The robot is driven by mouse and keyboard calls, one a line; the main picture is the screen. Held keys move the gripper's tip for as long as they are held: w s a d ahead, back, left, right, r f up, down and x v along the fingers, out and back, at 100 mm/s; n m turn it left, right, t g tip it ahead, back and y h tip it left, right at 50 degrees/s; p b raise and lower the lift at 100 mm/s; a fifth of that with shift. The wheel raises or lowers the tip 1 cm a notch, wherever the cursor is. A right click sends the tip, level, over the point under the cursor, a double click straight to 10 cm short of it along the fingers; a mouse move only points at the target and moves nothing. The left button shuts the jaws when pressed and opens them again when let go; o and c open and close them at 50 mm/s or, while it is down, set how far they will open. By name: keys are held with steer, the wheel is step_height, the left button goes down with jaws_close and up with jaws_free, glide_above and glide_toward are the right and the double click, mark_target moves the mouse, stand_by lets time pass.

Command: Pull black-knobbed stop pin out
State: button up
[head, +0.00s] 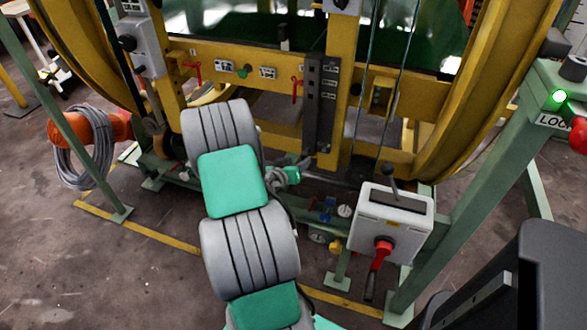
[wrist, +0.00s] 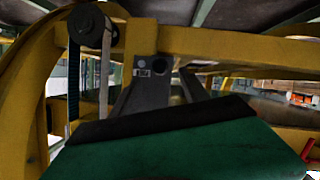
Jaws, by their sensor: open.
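Several black knobs show in the head view, and I cannot tell for sure which belongs to the stop pin. My gripper (head: 303,163) is small and partly hidden behind my arm, low in front of the yellow frame. It is open, with nothing visible between its fingers. The fingers cannot be made out in the wrist view.
The yellow ring frame (head: 455,110) stands ahead, with red handles (head: 297,88) on its crossbar. A grey control box (head: 395,222) with a red lever is at the lower right. Coiled cable (head: 75,160) hangs at left. A green surface (wrist: 185,150) fills the wrist view's lower part.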

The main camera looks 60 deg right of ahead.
mark_target(303, 156)
steer(key=x, duration=0.6)
steer(key=shift+d, duration=0.1)
steer(key=shift+c, duration=0.2)
jaws_close()
